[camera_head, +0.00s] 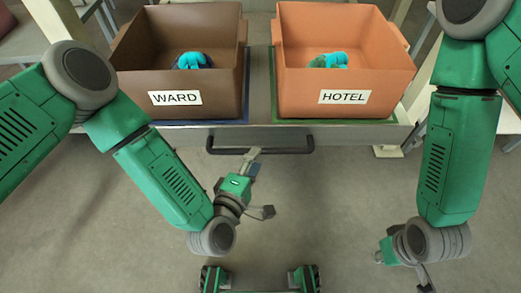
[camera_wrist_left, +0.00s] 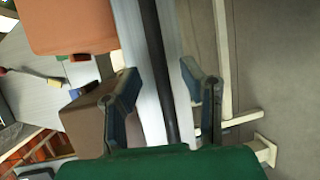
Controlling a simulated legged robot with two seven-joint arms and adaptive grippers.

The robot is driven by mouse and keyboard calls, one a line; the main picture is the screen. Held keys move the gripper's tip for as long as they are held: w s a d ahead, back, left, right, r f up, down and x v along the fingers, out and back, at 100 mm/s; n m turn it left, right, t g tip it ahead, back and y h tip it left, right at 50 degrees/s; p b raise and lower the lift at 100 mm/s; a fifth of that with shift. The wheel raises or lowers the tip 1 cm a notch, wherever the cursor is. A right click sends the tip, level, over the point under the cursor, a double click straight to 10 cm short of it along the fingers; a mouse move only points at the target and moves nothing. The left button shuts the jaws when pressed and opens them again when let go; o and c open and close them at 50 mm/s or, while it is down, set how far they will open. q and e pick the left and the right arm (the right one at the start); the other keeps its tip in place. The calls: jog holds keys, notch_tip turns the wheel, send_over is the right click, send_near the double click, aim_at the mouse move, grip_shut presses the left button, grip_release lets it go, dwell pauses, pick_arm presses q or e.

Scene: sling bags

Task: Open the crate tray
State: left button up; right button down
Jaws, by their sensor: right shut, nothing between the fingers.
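The tray (camera_head: 290,134) is a grey metal slab with a black bar handle (camera_head: 285,151) along its front. It carries a brown crate labelled WARD (camera_head: 128,85) and an orange crate labelled HOTEL (camera_head: 390,85). My left gripper (camera_head: 260,185) is open and empty just below the handle's left part. In the left wrist view, the open fingers (camera_wrist_left: 163,82) appear on either side of the black handle bar (camera_wrist_left: 154,50), not closed on it. My right gripper (camera_head: 424,280) is low at the right, shut and empty, away from the tray.
Bare grey floor (camera_head: 320,215) lies in front of the tray. The left wrist view shows a side table (camera_wrist_left: 40,95) with small items.

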pick_arm(q)
jog(key=v, duration=0.7)
jog(key=shift+s, duration=0.3)
jog(key=shift+d, duration=0.15)
jog(key=s+a+m+g+y+p, duration=0.3)
jog(key=s+a+m+g, duration=0.4)
jog(key=a, duration=0.5)
jog(key=s+a+m+g+y+p, duration=0.3)
jog(key=s+a+m+g+p, duration=0.2)
jog(key=a, duration=0.7)
jog(key=s+m+g, duration=0.2)
jog(key=shift+s+a+f+m, duration=0.25)
jog(key=shift+m, duration=0.15)
jog(key=shift+w, duration=0.1)
